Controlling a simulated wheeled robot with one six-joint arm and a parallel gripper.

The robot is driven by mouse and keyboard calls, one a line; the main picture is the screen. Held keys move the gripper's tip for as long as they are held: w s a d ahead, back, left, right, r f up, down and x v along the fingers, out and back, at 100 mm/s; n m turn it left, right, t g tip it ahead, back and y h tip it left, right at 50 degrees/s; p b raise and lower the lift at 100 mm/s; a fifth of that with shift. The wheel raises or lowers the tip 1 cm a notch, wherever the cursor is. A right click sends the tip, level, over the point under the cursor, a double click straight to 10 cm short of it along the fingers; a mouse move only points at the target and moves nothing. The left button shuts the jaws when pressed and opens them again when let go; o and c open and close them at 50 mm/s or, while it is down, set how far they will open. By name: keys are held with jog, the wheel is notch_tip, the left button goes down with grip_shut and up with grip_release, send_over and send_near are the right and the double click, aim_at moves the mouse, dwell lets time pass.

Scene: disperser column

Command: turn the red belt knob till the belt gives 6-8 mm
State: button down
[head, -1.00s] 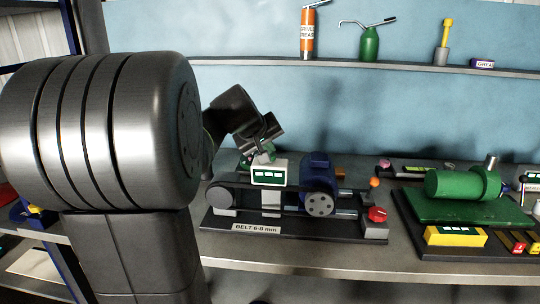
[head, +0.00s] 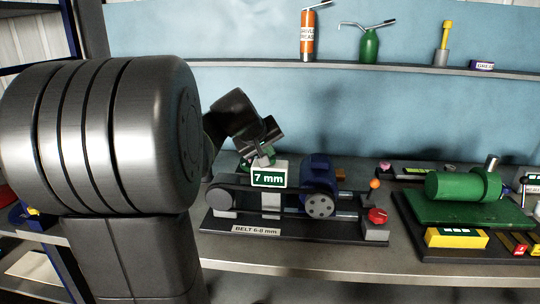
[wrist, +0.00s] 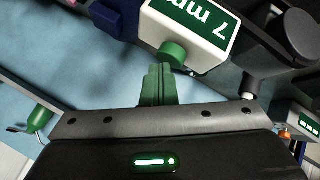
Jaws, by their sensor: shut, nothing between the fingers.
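The red belt knob (head: 377,215) sits on a grey block at the right front of the belt rig, with nothing touching it. The belt (head: 270,188) runs between a grey pulley on the left and the pulley of a blue motor (head: 318,170). A white gauge box (head: 269,175) above the belt reads "7 mm"; it also shows upside down in the wrist view (wrist: 195,32). My gripper (head: 262,160) is behind the gauge. In the wrist view its green fingers (wrist: 157,72) are shut and empty, close to a green button (wrist: 173,54) on the gauge. Whether they touch it I cannot tell.
A plate reading "BELT 6-8 mm" (head: 256,229) is on the rig's front edge. An orange ball-topped lever (head: 375,183) stands behind the knob. A green machine (head: 465,186) on its base is to the right. The shelf (head: 400,67) behind holds bottles and tools.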

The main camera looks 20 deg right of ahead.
jog(key=shift+r+p, duration=0.7)
jog(key=shift+r, duration=0.3)
notch_tip(320, 180, up, 5)
jog(key=p, duration=0.4)
dwell(0.5)
